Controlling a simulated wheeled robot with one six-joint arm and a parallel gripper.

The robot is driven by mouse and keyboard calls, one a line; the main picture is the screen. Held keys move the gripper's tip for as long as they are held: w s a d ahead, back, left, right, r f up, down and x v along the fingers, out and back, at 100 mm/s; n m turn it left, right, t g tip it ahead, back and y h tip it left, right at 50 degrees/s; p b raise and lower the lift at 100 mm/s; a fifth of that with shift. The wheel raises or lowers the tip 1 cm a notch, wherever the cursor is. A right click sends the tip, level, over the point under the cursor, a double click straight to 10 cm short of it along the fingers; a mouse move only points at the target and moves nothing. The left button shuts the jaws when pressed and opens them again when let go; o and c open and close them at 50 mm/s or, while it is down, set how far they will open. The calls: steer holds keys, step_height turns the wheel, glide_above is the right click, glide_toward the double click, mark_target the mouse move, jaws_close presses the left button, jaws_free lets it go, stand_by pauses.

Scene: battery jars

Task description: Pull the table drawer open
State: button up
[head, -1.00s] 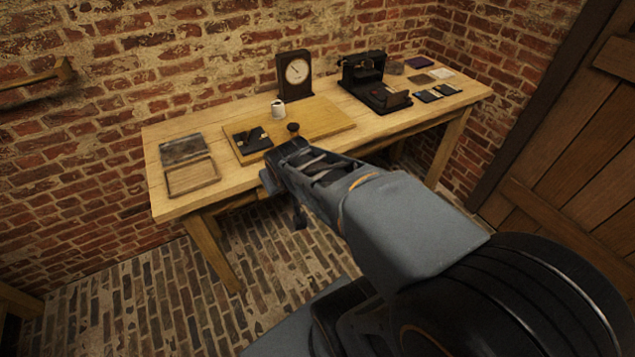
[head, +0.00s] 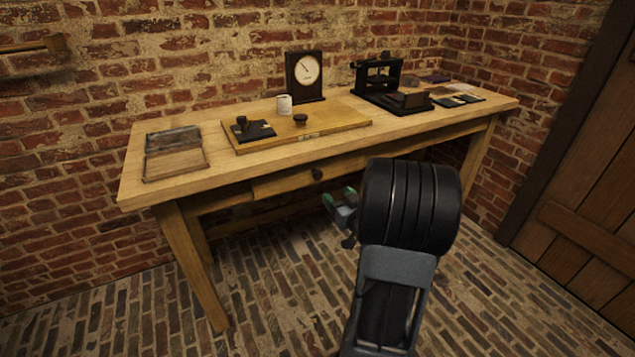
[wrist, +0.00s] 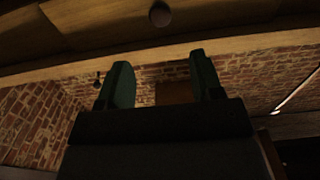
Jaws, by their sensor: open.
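The wooden table (head: 150,190) stands against the brick wall. Its drawer (head: 285,182) is in the front edge, with a round dark knob (head: 317,174); the front looks closed. In the wrist view the knob (wrist: 160,14) shows at the top, beyond and above the fingers. My gripper (head: 338,205) is below and slightly right of the knob in the head view, partly hidden by my arm. In the wrist view my gripper (wrist: 158,82) has its two green fingers apart, with nothing between them. It does not touch the knob.
On the tabletop are an open flat case (head: 175,165), a wooden board (head: 340,122) with small items, a clock (head: 305,75) and a dark machine (head: 385,85). A table leg (head: 190,265) stands left. The brick floor in front is clear.

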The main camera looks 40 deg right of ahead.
mark_target(319, 176)
steer(key=w, duration=0.4)
steer(key=w+d+b, duration=0.1)
steer(key=w, duration=0.3)
steer(key=w+b, duration=0.1)
steer(key=w, duration=0.3)
steer(key=shift+w+d, duration=0.25)
steer(key=shift+d, duration=0.05)
jaws_close()
